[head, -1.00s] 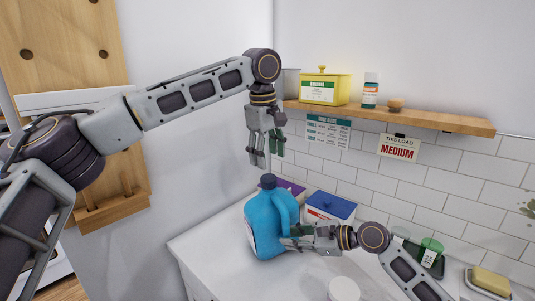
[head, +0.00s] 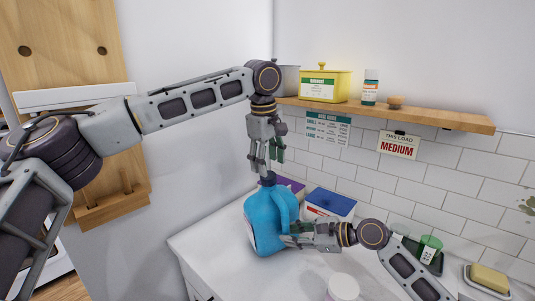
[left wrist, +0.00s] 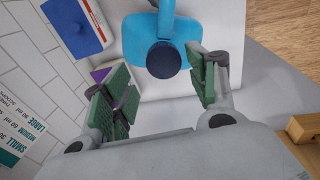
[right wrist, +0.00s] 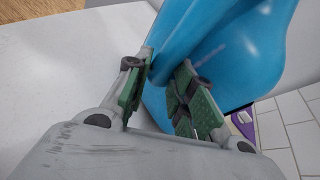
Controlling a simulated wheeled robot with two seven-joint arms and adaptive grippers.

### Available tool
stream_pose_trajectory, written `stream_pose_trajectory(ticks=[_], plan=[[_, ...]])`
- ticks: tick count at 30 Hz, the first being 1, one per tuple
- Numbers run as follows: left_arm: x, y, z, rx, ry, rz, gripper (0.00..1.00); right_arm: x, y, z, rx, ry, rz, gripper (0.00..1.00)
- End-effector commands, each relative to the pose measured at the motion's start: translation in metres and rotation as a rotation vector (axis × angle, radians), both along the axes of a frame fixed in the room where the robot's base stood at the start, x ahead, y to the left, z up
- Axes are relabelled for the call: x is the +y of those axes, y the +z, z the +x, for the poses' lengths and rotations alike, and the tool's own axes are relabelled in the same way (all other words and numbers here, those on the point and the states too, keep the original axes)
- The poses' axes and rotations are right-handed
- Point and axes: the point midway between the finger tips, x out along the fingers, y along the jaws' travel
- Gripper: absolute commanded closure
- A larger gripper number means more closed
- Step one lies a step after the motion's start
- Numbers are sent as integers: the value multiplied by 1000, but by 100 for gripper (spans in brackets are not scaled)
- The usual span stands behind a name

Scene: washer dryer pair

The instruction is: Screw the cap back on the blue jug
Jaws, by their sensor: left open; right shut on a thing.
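The blue jug (head: 265,225) stands upright on the white counter, its handle facing right. A dark blue cap (left wrist: 163,61) sits on its neck; I cannot tell how tightly it is seated. My left gripper (head: 265,168) is open, pointing down just above the cap. In the left wrist view the cap shows between and slightly beyond the spread green finger pads (left wrist: 160,90). My right gripper (head: 288,238) is shut on the jug's handle from the right. In the right wrist view its pads (right wrist: 158,92) close around the blue handle (right wrist: 182,35), which they partly hide.
A blue-lidded white box (head: 330,203) and a purple box (head: 293,186) stand behind the jug. A white round container (head: 342,287) is in front. A wooden shelf (head: 430,117) hangs above.

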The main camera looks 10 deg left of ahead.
Motion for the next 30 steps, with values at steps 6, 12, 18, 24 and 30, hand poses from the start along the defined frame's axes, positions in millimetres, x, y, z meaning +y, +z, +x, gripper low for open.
stream_pose_trajectory(ticks=[6,12,18,24,30], plan=[[-1,-25,4,0,0,1,42,0,-1,0,1,0,-1,100],[-2,-42,7,-1,0,1,42,0,-1,0,1,0,-1,100],[-2,-48,8,-1,0,0,42,0,-1,0,1,0,-1,100],[-2,-48,8,-1,0,-1,42,0,-1,0,1,0,-1,100],[-2,-48,8,-1,0,-1,61,0,-1,0,1,0,-1,100]])
